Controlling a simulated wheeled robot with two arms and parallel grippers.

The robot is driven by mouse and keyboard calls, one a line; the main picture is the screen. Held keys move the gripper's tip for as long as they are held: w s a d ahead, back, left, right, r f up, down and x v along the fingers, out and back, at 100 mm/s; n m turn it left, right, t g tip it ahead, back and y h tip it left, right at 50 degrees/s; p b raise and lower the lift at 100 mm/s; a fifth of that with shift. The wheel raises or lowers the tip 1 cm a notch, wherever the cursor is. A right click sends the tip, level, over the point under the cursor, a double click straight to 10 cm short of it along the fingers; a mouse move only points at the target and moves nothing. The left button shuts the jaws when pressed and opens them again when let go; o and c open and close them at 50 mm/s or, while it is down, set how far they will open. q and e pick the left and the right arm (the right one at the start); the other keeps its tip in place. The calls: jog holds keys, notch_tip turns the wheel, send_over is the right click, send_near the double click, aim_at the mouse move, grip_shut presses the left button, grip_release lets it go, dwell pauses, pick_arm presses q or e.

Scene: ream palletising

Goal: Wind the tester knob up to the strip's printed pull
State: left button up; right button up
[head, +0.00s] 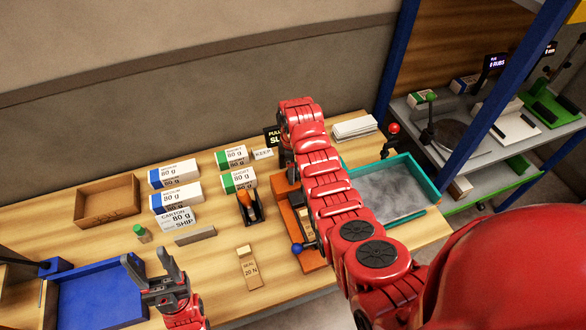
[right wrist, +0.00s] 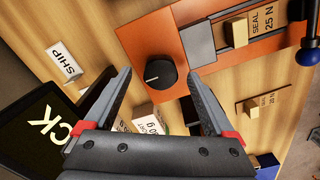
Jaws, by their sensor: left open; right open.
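The orange tester (head: 282,191) stands mid-table, partly hidden by my right arm. In the right wrist view its black round knob (right wrist: 161,74) appears between the tips of my open right gripper (right wrist: 158,78), with gaps on both sides. Whether the fingers are level with it, I cannot tell. A strip printed SEAL 25 N (right wrist: 262,24) lies on the tester beside a grey plate. The black display (head: 271,136) shows "PULL" and "SL"; the right wrist view shows "CK" on it (right wrist: 45,128). My left gripper (head: 152,264) is open and empty at the front left.
A loose SEAL 20 N strip (head: 249,270) lies in front of the tester. A blue-knobbed lever (head: 297,247) sticks out from the tester. Reams (head: 175,172), a wooden tray (head: 107,202), a blue tray (head: 100,292) and a teal-rimmed tray (head: 418,180) stand around.

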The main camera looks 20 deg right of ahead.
jog(key=shift+f, duration=0.45)
jog(key=c, duration=1.4)
